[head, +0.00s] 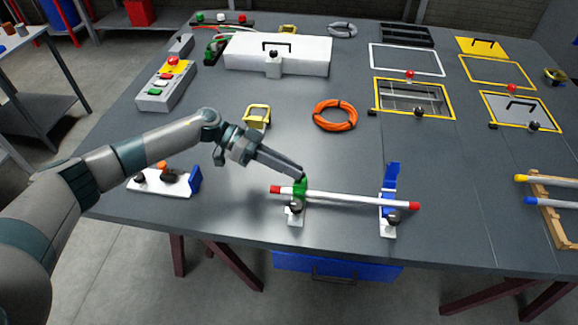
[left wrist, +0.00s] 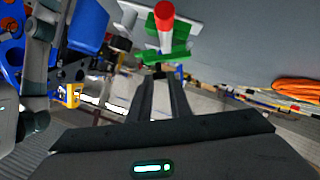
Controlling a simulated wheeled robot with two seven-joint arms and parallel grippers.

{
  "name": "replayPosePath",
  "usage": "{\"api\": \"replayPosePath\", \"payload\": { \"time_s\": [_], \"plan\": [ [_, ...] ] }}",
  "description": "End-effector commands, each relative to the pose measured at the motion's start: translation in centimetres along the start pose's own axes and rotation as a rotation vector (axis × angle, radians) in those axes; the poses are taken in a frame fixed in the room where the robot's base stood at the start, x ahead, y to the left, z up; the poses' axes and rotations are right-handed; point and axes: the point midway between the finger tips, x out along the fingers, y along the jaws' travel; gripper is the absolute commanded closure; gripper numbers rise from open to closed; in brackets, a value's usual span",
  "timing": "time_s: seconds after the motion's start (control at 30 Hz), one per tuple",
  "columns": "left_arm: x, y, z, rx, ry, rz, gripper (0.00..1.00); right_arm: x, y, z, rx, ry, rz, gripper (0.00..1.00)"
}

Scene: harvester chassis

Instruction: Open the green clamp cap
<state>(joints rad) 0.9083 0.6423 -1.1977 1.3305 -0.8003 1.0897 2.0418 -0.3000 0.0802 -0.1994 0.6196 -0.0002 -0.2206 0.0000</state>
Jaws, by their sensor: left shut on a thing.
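The green clamp cap (head: 300,187) is on the left of two small clamps on white bases, near the table's front edge. A white rod (head: 345,199) with red ends lies across both clamps. My left gripper (head: 301,176) reaches in from the left and is shut on the green cap, at its far side. In the left wrist view, the fingertips (left wrist: 158,75) meet the green cap (left wrist: 155,58), partly hiding it; the rod's red end (left wrist: 164,12) shows above. The blue clamp's cap (head: 392,173) stands upright. My right gripper is not in view.
Left of the clamps stands another white-based fixture (head: 165,181) with a blue end. An orange cable coil (head: 335,115) and a yellow-framed part (head: 257,116) lie behind. A wooden rack (head: 552,215) holds rods at the right. The table around the clamps is mostly clear.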

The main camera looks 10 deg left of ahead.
Motion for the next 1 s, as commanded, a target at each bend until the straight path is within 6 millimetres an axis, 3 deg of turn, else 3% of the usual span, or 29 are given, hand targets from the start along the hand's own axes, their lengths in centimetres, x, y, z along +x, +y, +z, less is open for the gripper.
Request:
{"api": "replayPosePath", "payload": {
  "time_s": [0.3, 0.8, 0.83, 1.0],
  "plan": [
    [-0.32, -0.93, -0.8, -0.132, 0.002, 0.054, 1.0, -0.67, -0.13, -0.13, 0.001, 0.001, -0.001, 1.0],
    [-0.33, -1.07, -0.83, -0.153, 0.002, 0.063, 1.0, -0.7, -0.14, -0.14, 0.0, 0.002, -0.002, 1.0],
    [-0.34, -1.07, -0.83, -0.153, 0.002, 0.063, 0.75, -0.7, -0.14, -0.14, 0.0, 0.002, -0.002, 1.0],
    [-0.32, -1.06, -0.79, -0.153, 0.002, 0.063, 0.74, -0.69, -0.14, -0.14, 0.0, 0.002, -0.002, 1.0]
  ]
}}
